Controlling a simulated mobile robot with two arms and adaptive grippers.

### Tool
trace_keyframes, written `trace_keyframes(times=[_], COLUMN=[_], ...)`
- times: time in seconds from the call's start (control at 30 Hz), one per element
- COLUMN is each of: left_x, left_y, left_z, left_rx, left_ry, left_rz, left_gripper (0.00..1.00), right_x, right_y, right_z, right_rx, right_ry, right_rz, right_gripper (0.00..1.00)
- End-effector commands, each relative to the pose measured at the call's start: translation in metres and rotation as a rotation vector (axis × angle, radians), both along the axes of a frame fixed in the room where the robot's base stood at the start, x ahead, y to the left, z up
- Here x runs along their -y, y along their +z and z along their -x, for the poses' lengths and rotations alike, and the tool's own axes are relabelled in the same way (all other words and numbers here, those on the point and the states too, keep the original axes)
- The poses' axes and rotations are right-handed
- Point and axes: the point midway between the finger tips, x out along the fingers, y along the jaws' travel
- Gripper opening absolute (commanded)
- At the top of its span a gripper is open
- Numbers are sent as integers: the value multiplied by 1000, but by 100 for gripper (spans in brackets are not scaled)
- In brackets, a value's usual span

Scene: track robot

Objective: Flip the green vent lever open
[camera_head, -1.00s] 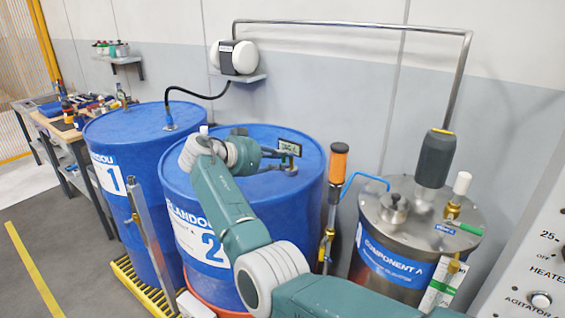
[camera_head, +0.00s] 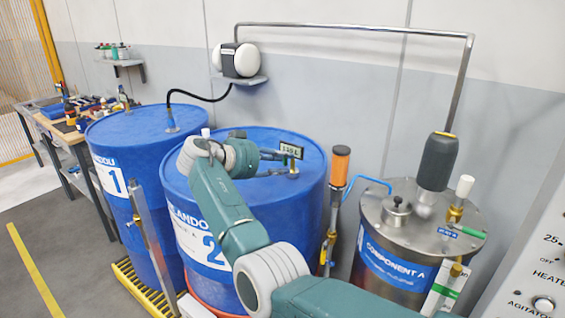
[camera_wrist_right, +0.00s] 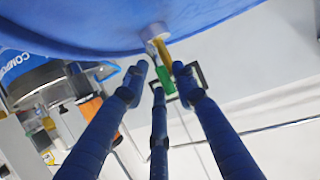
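A short green lever (camera_wrist_right: 166,80) hangs off a brass fitting (camera_wrist_right: 160,50) on a blue drum in the right wrist view. My right gripper (camera_wrist_right: 160,78) has its blue fingers spread around this lever; I cannot tell whether they touch it. In the head view my right gripper (camera_head: 272,157) is over the top of drum 2 (camera_head: 240,185), near its small display (camera_head: 291,150); the lever there is hidden or too small to see. Another green handle (camera_head: 466,231) sits on the Component A tank, beside a small blue tag. My left gripper is out of view.
Drum 1 (camera_head: 130,130) stands left of drum 2. A bent pipe (camera_head: 350,27) spans above. A control panel (camera_head: 535,270) is at the right edge.

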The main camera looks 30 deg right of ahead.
Motion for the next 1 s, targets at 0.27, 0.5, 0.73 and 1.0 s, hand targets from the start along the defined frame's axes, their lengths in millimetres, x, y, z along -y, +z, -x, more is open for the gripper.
trace_keyframes(times=[0.27, 0.5, 0.73, 1.0], left_x=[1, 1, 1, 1], left_y=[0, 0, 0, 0], left_z=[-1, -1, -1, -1], left_rx=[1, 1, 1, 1], left_ry=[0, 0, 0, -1], left_rz=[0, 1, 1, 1], left_gripper=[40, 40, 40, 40], right_x=[-51, -90, -102, -103], right_y=[21, 37, 43, 43], right_z=[9, 16, 19, 19], right_rx=[1, 0, -1, -1], right_ry=[4, 2, 0, 0], right_rz=[0, -1, 0, 0], right_gripper=[27, 27, 27, 27])
